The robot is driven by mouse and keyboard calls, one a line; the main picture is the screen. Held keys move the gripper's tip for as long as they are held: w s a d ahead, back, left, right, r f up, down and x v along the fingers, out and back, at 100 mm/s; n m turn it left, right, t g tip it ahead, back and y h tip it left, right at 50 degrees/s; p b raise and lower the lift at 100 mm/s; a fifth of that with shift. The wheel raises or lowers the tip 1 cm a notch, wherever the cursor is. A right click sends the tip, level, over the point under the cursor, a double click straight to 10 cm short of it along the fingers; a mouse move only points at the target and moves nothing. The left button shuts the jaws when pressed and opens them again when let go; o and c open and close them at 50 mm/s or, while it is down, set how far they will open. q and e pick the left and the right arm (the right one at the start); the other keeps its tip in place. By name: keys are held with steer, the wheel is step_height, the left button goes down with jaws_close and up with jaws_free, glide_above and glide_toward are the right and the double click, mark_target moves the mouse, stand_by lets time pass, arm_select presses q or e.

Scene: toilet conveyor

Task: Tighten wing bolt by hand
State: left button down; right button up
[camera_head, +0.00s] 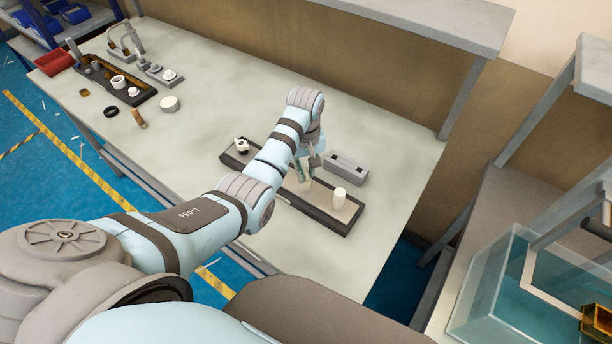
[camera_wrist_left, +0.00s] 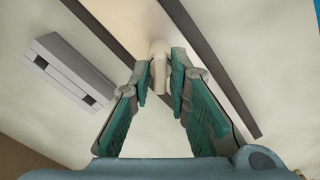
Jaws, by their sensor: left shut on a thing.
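My left gripper (camera_head: 304,180) is over the middle of a long dark-edged tray (camera_head: 318,212) on the grey table. In the left wrist view, its teal-padded fingers (camera_wrist_left: 160,82) are shut on a small pale part (camera_wrist_left: 158,66), which looks like the wing bolt. The fingers hide its sides, and I cannot tell its wing shape clearly. The tray's dark rim (camera_wrist_left: 190,30) shows beyond the fingertips. A white cylinder (camera_head: 339,198) stands upright at the tray's right end, apart from the gripper. My right gripper is not in view.
A grey box with a slotted top (camera_head: 345,167) lies behind the tray. A small white and black part (camera_head: 242,145) sits at the tray's left end. A dark tray of fittings (camera_head: 112,78) and a red bin (camera_head: 55,62) are at the far left. The table's middle is clear.

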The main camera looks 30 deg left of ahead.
arm_select(q)
steer(key=shift+m, duration=0.8)
steer(key=m, duration=0.3)
steer(key=shift+m, duration=0.9)
steer(key=m, duration=0.4)
steer(key=shift+m, duration=0.4)
steer(key=c, duration=1.8)
jaws_free()
steer(key=shift+c, duration=0.2)
